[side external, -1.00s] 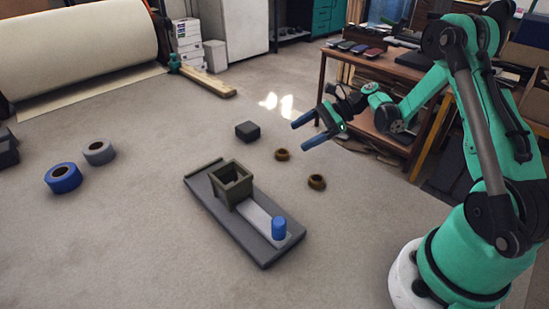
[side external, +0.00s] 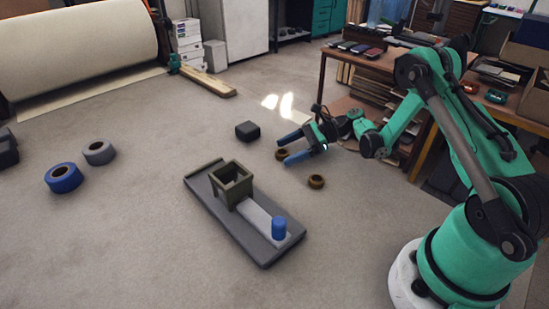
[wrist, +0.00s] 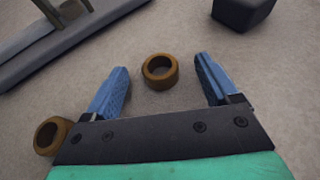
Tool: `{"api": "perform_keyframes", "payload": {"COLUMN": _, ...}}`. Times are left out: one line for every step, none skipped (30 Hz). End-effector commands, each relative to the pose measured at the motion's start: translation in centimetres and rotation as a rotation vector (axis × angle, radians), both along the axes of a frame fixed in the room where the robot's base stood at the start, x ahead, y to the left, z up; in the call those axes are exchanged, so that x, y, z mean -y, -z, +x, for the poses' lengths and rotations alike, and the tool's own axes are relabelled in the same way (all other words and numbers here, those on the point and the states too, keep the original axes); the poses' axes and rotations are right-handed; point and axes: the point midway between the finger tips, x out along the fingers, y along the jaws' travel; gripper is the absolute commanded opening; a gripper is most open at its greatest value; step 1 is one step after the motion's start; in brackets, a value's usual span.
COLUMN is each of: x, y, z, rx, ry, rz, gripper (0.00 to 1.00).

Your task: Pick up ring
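Two small brown rings lie on the carpet. The farther ring (side external: 281,155) is close to my gripper's blue fingers in the side view. In the wrist view this ring (wrist: 160,71) lies between and slightly beyond the two fingertips, touching neither. The nearer ring (side external: 316,181) lies apart, and the wrist view shows it (wrist: 52,136) outside the left finger. My gripper (side external: 284,149) is open and empty, and it also shows in the wrist view (wrist: 160,78). Larger rings, one blue (side external: 63,178) and one grey (side external: 99,153), lie at the left.
A dark block (side external: 247,130) lies beyond the rings. A grey board (side external: 215,216) carries an olive square frame (side external: 232,184) and a blue cylinder (side external: 279,228). A wooden bench (side external: 350,56) stands behind my arm. The carpet around the rings is mostly clear.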

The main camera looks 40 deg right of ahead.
Motion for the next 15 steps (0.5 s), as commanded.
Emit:
{"api": "perform_keyframes", "payload": {"x": 0.01, "y": 0.00, "z": 0.00, "rx": 0.000, "ry": 0.000, "rz": 0.000, "gripper": 0.67}}
{"api": "perform_keyframes", "payload": {"x": 0.02, "y": -0.01, "z": -0.01, "rx": 0.000, "ry": 0.000, "rz": 0.000, "gripper": 0.59}}
{"api": "perform_keyframes", "payload": {"x": 0.02, "y": -0.01, "z": -0.01, "rx": 0.000, "ry": 0.000, "rz": 0.000, "gripper": 0.47}}
{"api": "perform_keyframes", "payload": {"x": 0.02, "y": -0.01, "z": 0.00, "rx": 0.000, "ry": 0.000, "rz": 0.000, "gripper": 0.39}}
{"api": "perform_keyframes", "payload": {"x": 0.02, "y": -0.01, "z": 0.00, "rx": 0.000, "ry": 0.000, "rz": 0.000, "gripper": 0.30}}
{"api": "perform_keyframes", "payload": {"x": 0.03, "y": -0.01, "z": -0.01, "rx": 0.000, "ry": 0.000, "rz": 0.000, "gripper": 0.19}}
{"api": "perform_keyframes", "payload": {"x": 0.03, "y": -0.01, "z": -0.01, "rx": 0.000, "ry": 0.000, "rz": 0.000, "gripper": 0.10}}
{"api": "perform_keyframes", "payload": {"x": 0.03, "y": -0.01, "z": -0.01, "rx": 0.000, "ry": 0.000, "rz": 0.000, "gripper": 0.02}}
{"api": "perform_keyframes", "payload": {"x": 0.03, "y": -0.01, "z": -0.01, "rx": 0.000, "ry": 0.000, "rz": 0.000, "gripper": 0.00}}
{"api": "perform_keyframes", "payload": {"x": 0.03, "y": -0.01, "z": -0.01, "rx": 0.000, "ry": 0.000, "rz": 0.000, "gripper": 0.00}}
{"api": "perform_keyframes", "payload": {"x": 0.03, "y": -0.01, "z": -0.01, "rx": 0.000, "ry": 0.000, "rz": 0.000, "gripper": 0.00}}
{"api": "perform_keyframes", "payload": {"x": 0.03, "y": -0.01, "z": -0.01, "rx": 0.000, "ry": 0.000, "rz": 0.000, "gripper": 0.00}}
{"api": "perform_keyframes", "payload": {"x": 0.03, "y": -0.01, "z": -0.01, "rx": 0.000, "ry": 0.000, "rz": 0.000, "gripper": 0.00}}
{"api": "perform_keyframes", "payload": {"x": 0.03, "y": -0.02, "z": 0.00, "rx": 0.000, "ry": 0.000, "rz": 0.000, "gripper": 0.00}}
{"api": "perform_keyframes", "payload": {"x": 0.03, "y": -0.03, "z": -0.01, "rx": 0.000, "ry": 0.000, "rz": 0.000, "gripper": 0.00}}
